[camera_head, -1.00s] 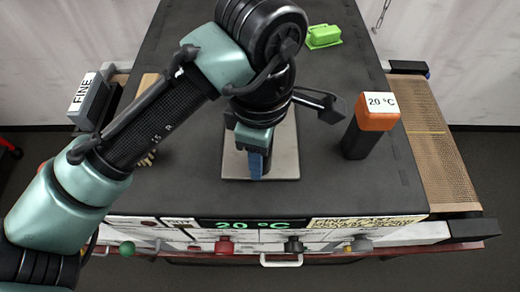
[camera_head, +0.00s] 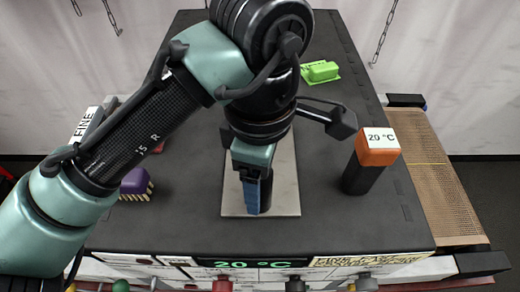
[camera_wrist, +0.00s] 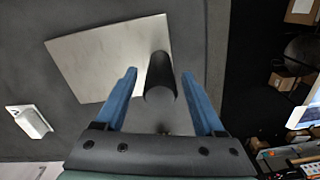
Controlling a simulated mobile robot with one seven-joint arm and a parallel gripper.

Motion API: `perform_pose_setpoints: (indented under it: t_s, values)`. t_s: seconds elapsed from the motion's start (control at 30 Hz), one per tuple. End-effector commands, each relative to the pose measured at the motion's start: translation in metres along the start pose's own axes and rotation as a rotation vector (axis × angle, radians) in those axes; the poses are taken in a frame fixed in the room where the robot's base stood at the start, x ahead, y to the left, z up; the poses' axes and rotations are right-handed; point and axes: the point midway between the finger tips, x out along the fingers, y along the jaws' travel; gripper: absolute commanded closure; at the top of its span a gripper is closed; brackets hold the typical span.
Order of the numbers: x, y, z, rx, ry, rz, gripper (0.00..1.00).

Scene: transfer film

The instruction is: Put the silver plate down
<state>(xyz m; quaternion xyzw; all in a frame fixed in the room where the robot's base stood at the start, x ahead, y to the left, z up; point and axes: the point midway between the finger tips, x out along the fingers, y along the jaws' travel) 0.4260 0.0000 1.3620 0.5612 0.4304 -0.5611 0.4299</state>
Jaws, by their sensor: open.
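The silver plate (camera_head: 285,190) lies flat on the dark table top, partly hidden under my arm. In the wrist view, the plate (camera_wrist: 95,60) shows as a pale metal sheet with a black cylindrical handle (camera_wrist: 160,82) rising from it. My gripper (camera_head: 252,196) is over the plate, with its blue fingers pointing down. In the wrist view, my gripper (camera_wrist: 160,74) is open, one blue finger on each side of the handle, with gaps visible between the fingers and the handle.
A black block with an orange top (camera_head: 378,150) labelled 20 °C stands right of the plate. A green object (camera_head: 320,71) lies behind it. A purple brush-like object (camera_head: 136,182) lies to the left. Bare table separates these from the plate.

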Motion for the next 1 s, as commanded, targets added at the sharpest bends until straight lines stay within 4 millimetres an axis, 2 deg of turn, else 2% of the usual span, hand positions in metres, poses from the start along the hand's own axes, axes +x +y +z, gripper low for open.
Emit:
perform_pose_setpoints:
  t_s: [0.03,0.2,0.4,0.6,0.87,0.97,1.0]
  values:
    - [-0.011,0.001,-0.001,-0.001,0.007,0.005,0.29]
    - [-0.043,0.001,-0.001,-0.001,0.006,0.004,0.29]
    - [-0.070,0.001,-0.001,-0.002,0.003,0.002,0.29]
    - [-0.082,0.000,0.000,-0.001,0.000,0.001,0.29]
    - [-0.083,0.001,0.001,0.005,-0.003,0.005,0.29]
    - [-0.085,0.012,0.015,0.080,-0.027,0.071,0.29]
    - [-0.087,0.022,0.026,0.143,-0.049,0.130,0.29]
